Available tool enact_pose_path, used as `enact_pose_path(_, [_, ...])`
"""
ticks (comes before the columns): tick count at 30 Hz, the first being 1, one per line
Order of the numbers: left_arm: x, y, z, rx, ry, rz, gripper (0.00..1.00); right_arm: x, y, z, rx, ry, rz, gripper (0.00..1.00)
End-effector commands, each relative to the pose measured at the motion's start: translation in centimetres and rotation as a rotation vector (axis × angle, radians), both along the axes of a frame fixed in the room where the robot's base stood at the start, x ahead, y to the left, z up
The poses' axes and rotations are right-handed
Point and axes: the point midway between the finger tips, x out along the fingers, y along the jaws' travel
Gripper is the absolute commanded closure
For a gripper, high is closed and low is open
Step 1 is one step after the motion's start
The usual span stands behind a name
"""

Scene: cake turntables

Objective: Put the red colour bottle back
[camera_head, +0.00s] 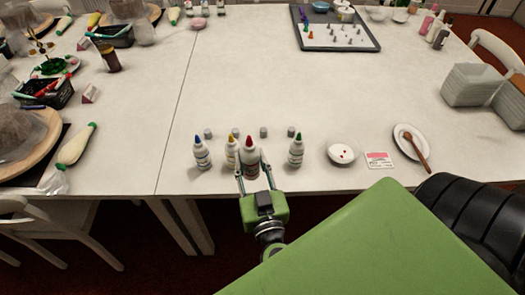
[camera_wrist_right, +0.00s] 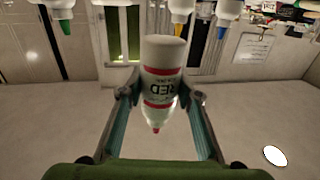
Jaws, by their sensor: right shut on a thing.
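The red colour bottle (camera_head: 250,157) is white with a red tip and red bands and looks upright. My right gripper (camera_head: 254,173) is shut on it, with one finger on each side. In the right wrist view the bottle (camera_wrist_right: 161,85) shows its RED label upside down, between the fingers (camera_wrist_right: 160,95). It stands out nearer to me than the blue bottle (camera_head: 202,154), the yellow bottle (camera_head: 232,152) and the green bottle (camera_head: 296,151). It partly overlaps the yellow one. I cannot tell whether its base touches the table. My left gripper is not in view.
Several small grey caps (camera_head: 263,132) stand behind the bottles. To the right are a white bowl (camera_head: 341,153), a pink-and-white card (camera_head: 379,160) and a plate (camera_head: 401,133) with a wooden spoon. The middle of the white table (camera_head: 300,85) is clear.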

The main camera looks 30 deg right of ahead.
Motion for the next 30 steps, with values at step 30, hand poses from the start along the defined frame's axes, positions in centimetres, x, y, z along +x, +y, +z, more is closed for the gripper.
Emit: enact_pose_path(30, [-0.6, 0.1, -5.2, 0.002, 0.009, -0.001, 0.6, 8.4, -9.9, -12.2, -0.003, -0.001, 0.002, 0.77])
